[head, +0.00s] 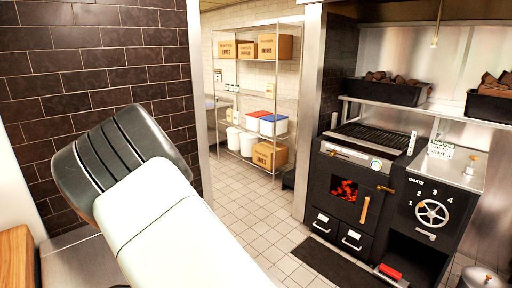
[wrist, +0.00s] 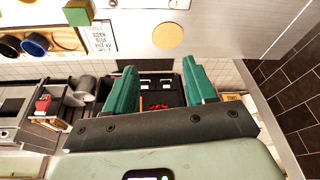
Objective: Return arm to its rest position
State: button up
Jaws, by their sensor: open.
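My gripper (wrist: 159,64) shows in the wrist view, with two teal fingers spread wide apart and nothing held between them. The head view shows a pale arm link of mine with a dark joint at the left, but not my gripper. In the wrist view the scene appears upside down, and the black oven (wrist: 161,82) with its red glow lies far off beyond the gap between the fingers.
In the head view the black oven (head: 344,205) stands right of a tiled floor (head: 236,206). A wire shelf (head: 246,96) with boxes stands behind. A wooden board (head: 17,262) is at lower left. The wrist view shows a pale counter with a round wooden piece (wrist: 168,36) and a sign (wrist: 101,38).

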jog(key=s+d+r+n+y, duration=0.1)
jog(key=s+d+r, duration=0.3)
jog(key=d+r, duration=0.65)
jog(key=s+d+r+n+y, duration=0.15)
jog(key=s+d+r, duration=0.25)
jog(key=d+r, duration=0.65)
jog(key=s+d+r+n+t, duration=0.1)
jog(key=s+d+n, duration=0.1)
jog(key=s+d, duration=0.5)
jog(key=s+d+r+n+t, duration=0.1)
jog(key=s+d, duration=0.5)
jog(key=s, duration=1.2)
jog(key=shift+d+r+n+h, duration=0.35)
jog(key=shift+r+n+h, duration=0.1)
jog(key=shift+n, duration=0.2)
